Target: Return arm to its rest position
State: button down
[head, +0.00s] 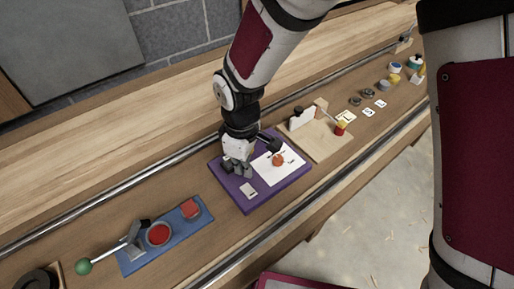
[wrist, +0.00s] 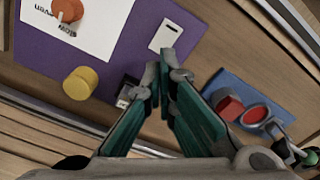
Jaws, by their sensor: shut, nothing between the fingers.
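My gripper (head: 237,169) is at the end of my arm, pointing down over the left part of a purple mat (head: 244,205). In the wrist view its two green-padded fingers (wrist: 166,68) meet at the tips with nothing between them. A white sheet (head: 291,171) with printed words lies on the mat, with an orange-red round piece (head: 278,160) on it. A small white card (head: 248,191) lies on the mat near the gripper. A yellow cylinder (wrist: 80,83) and a small dark block (wrist: 128,91) show beside the fingers in the wrist view.
A blue board (head: 194,228) with a red cup, red block and green-knobbed lever stands at left. A wooden board (head: 320,145) with upright parts is right of the mat. Several small jars and cards lie farther right. Metal rails (head: 120,194) run along the bench.

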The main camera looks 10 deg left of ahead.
jog(key=w+d+r+m+t, duration=0.25)
jog(key=d+r+m, duration=0.45)
jog(key=d+r, duration=1)
jog(key=s+d+r+m+t, duration=0.3)
jog(key=s+d+r+m, duration=0.5)
jog(key=s+d, duration=0.3)
jog(key=shift+s+d+r+m, duration=0.4)
jog(key=shift+d+r, duration=0.4)
jog(key=shift+d, duration=0.45)
jog(key=shift+w, duration=0.1)
